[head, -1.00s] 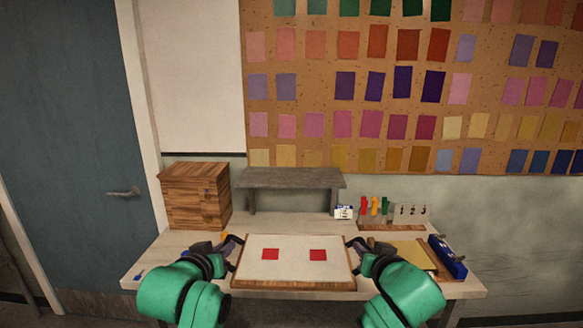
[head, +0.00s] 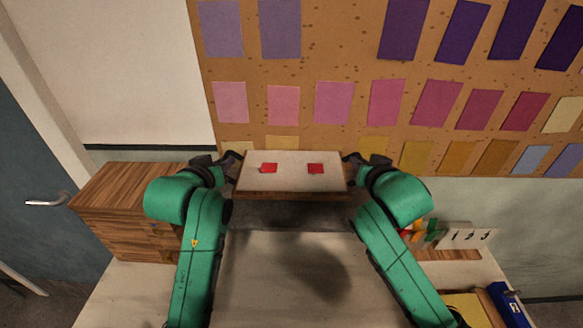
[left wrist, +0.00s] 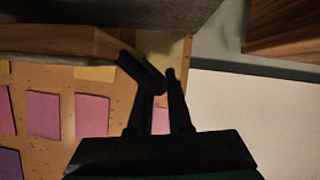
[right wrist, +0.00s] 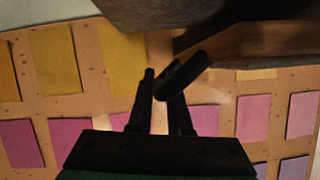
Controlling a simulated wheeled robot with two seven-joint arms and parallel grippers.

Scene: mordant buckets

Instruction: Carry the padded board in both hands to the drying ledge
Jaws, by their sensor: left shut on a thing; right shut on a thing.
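The padded board (head: 291,186), pale on top with two red squares and a wooden edge, is in the air between my two grippers. My left gripper (head: 233,158) is shut on its left side and my right gripper (head: 350,158) on its right side. The board looks roughly level. The grey drying ledge (head: 290,216) shows just below and in front of the board's near edge in the head view, partly hidden by it. The board's wooden edge also shows in the left wrist view (left wrist: 65,40) and the right wrist view (right wrist: 275,42).
A wooden drawer box (head: 115,205) stands left of the ledge. At right are coloured tags (head: 425,232), a numbered stand (head: 468,237) and a blue object (head: 508,303). The pinboard with swatches (head: 350,70) is behind the board. The table's middle (head: 285,285) is clear.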

